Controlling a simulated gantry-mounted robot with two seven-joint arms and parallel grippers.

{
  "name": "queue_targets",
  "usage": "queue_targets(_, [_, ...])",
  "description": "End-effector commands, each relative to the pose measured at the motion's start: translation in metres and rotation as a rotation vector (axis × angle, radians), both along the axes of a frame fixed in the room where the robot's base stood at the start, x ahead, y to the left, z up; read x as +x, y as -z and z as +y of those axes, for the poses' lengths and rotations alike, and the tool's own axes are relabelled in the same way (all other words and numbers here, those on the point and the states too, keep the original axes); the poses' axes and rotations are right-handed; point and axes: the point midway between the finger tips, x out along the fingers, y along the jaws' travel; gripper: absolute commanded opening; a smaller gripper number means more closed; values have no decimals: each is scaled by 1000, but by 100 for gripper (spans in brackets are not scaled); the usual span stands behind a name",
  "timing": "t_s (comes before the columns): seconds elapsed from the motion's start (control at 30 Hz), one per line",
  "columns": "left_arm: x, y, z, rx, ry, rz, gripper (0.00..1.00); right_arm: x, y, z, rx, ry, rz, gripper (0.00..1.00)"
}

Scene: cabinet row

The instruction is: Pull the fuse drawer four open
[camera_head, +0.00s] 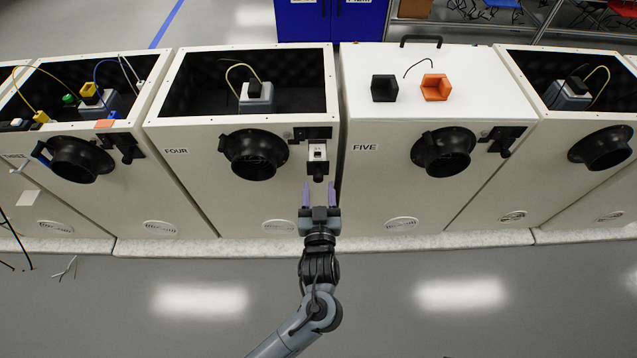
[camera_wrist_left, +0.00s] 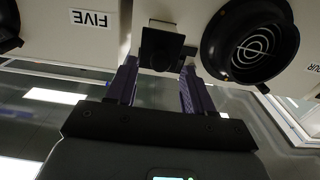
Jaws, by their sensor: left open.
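Cabinet four (camera_head: 205,160) has a black plate (camera_head: 313,133) at the upper right of its front. Below the plate, the fuse drawer's pale body (camera_head: 318,150) shows, standing out from the front, with its black handle (camera_head: 319,172) at the near end. My left gripper (camera_head: 319,190) is open and empty, with its purple fingers just below the handle. In the left wrist view the handle (camera_wrist_left: 160,48) lies between and just beyond the fingertips of the gripper (camera_wrist_left: 157,75); I cannot tell whether they touch. My right gripper is not in view.
A black round port (camera_head: 254,153) projects just left of the drawer; it is close to the gripper in the wrist view (camera_wrist_left: 248,45). Cabinet five (camera_head: 400,180) stands at the right, with black (camera_head: 384,88) and orange (camera_head: 435,87) blocks on top.

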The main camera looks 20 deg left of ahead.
Motion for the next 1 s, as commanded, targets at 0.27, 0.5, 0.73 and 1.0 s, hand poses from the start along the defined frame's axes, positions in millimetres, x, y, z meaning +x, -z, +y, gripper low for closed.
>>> queue_targets(0.27, [-47, -2, -19, -2, 0, 5, 52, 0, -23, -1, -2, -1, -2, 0])
queue_targets(0.5, [-75, 0, -31, -1, 0, 4, 52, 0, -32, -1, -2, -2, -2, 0])
queue_targets(0.73, [-84, 1, -34, -1, 0, 3, 52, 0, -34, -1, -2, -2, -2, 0])
queue_targets(1.0, [-84, 1, -34, -3, 0, 1, 53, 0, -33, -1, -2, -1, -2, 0])
